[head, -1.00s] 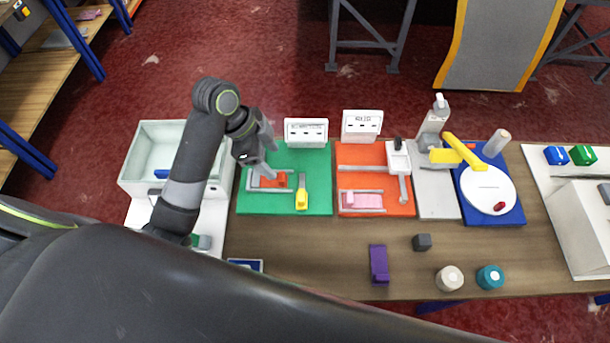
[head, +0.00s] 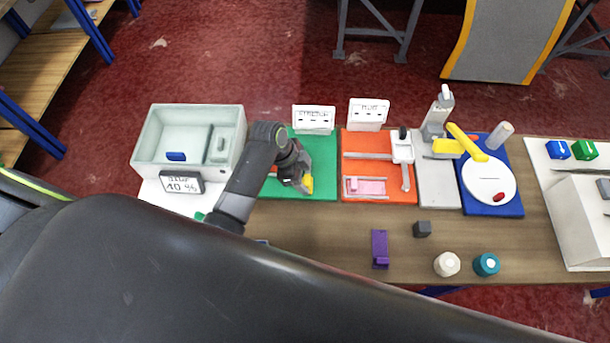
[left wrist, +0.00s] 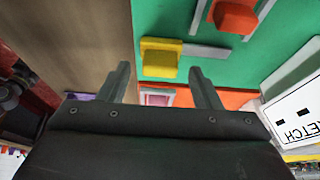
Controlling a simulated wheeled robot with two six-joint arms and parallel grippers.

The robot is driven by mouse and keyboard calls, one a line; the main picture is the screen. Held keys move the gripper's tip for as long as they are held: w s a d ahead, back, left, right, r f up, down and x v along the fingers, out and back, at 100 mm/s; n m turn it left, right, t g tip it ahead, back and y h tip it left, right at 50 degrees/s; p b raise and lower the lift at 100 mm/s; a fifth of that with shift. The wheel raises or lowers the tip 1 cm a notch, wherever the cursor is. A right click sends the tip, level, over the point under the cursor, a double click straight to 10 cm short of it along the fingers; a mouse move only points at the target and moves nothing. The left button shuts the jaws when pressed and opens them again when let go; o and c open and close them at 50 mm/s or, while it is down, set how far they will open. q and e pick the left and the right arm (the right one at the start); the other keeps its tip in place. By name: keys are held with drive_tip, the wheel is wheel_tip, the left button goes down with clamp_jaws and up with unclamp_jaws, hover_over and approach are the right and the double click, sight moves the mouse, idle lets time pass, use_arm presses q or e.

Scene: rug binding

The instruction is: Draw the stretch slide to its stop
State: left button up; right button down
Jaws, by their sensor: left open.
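The stretch station is a green board (head: 325,175) with a white sign (head: 314,119) at its back. A yellow block (head: 309,184) sits on a grey bar on this board; in the left wrist view the yellow block (left wrist: 160,60) and the grey bar (left wrist: 205,49) show clearly. My left gripper (head: 300,181) hangs over the board and hides much of it. In the left wrist view its fingers (left wrist: 161,82) are apart and empty, with the yellow block ahead between their lines. An orange block (left wrist: 236,16) between grey rails lies beside it. My right gripper is not in view.
An orange board (head: 380,176) with a pink piece stands right of the green one. A pale bin (head: 145,140) and a small display (head: 182,182) are to the left. A purple piece (head: 380,249) and dark cube (head: 422,229) lie on the front tabletop.

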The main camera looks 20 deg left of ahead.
use_arm(q)
drive_tip(key=shift+x, duration=0.75)
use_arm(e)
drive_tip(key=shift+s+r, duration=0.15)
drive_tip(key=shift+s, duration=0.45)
